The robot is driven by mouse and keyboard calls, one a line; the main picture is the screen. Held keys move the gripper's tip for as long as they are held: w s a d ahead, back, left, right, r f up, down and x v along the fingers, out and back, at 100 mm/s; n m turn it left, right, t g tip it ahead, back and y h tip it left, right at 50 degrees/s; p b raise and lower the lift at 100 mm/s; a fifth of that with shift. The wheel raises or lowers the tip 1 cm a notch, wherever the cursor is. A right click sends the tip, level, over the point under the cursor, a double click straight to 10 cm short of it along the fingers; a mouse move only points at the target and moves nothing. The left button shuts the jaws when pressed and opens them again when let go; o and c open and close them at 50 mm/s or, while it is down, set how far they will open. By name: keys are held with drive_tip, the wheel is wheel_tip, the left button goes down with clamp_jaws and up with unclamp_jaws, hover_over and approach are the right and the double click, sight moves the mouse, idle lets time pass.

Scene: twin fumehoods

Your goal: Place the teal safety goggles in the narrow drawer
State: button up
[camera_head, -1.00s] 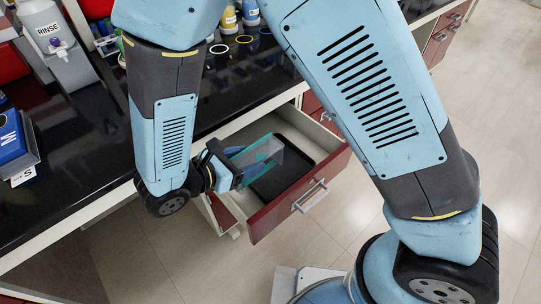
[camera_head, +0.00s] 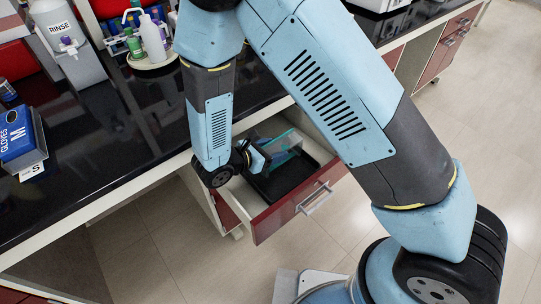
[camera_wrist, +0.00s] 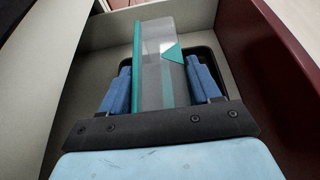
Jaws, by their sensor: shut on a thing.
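The teal safety goggles (camera_wrist: 158,55), clear with teal edges, are between the two blue fingers of my gripper (camera_wrist: 160,85) in the wrist view. My gripper is shut on them. In the head view the goggles (camera_head: 283,146) and my gripper (camera_head: 262,155) are at the left part of the open narrow drawer (camera_head: 290,212), which has a red front and a silver handle. A black tray (camera_head: 283,183) lies in the drawer below the goggles. I cannot tell whether the goggles touch the tray. My arm hides part of the drawer's back.
The black counter (camera_head: 110,150) runs above and behind the drawer. On it stand a rinse bottle (camera_head: 62,35), a white spray bottle (camera_head: 153,42) and a blue glove box (camera_head: 18,140). The cream drawer walls rise close around my gripper. The floor in front is clear.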

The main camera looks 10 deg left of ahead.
sight(272, 167)
drive_tip(key=shift+f, duration=1.55)
drive_tip(key=o, duration=1.1)
drive_tip(key=shift+f, duration=0.1)
drive_tip(key=shift+a+r, duration=0.15)
drive_tip(key=shift+r, duration=0.05)
drive_tip(key=v, duration=1.1)
drive_tip(key=shift+s+a+r, duration=0.1)
drive_tip(key=shift+s+a, duration=0.1)
drive_tip(key=shift+s, duration=0.15)
